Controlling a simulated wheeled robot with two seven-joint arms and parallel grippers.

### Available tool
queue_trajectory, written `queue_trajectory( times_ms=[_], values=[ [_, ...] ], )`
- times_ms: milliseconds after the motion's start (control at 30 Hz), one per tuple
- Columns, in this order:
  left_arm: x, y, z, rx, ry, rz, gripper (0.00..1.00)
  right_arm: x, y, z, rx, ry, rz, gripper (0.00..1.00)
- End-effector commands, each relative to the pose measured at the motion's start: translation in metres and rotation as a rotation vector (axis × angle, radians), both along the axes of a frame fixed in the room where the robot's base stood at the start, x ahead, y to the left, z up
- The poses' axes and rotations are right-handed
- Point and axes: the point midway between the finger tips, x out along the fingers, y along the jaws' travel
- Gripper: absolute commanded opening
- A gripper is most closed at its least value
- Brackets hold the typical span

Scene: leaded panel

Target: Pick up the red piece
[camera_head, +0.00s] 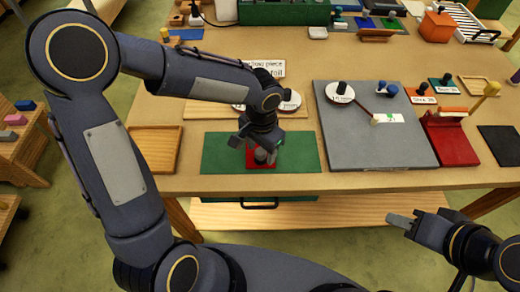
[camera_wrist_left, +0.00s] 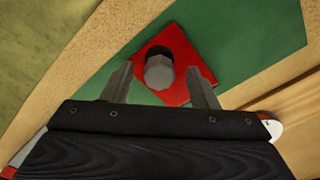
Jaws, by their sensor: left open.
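The red piece (camera_head: 251,161) is a flat red plate with an upright dark knob with a grey top, lying on the green mat (camera_head: 222,152) near the front of the table. In the left wrist view the red piece (camera_wrist_left: 181,48) lies ahead of my left gripper (camera_wrist_left: 160,72). The two fingers are open, one on each side of the knob in that view, with gaps at both sides. In the head view my left gripper (camera_head: 258,150) points down over the piece and hides part of it. My right gripper (camera_head: 405,221) is off the table's front edge, away from the piece.
A grey board (camera_head: 360,145) with small labelled things lies right of the mat. A red stand (camera_head: 450,140) is beyond it. A wooden tray (camera_head: 158,148) lies left of the mat. Round labelled discs and a sign stand behind it.

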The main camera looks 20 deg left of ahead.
Motion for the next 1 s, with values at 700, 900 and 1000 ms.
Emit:
queue_trajectory(
  times_ms=[700,900,1000],
  values=[
    [0.0,0.0,-0.0082,0.0,-0.001,0.0,0.08,0.0,0.0001,0.0004,0.0,0.0,0.0,0.36],
    [0.0001,-0.0001,-0.0075,-0.001,-0.002,0.0,0.08,0.0,0.0001,0.0004,0.0,0.0,0.0,0.36],
    [0.0004,0.0,-0.0036,-0.001,-0.002,0.001,0.08,0.0,0.0001,0.0004,0.0,0.0,0.0,0.36]
  ],
)
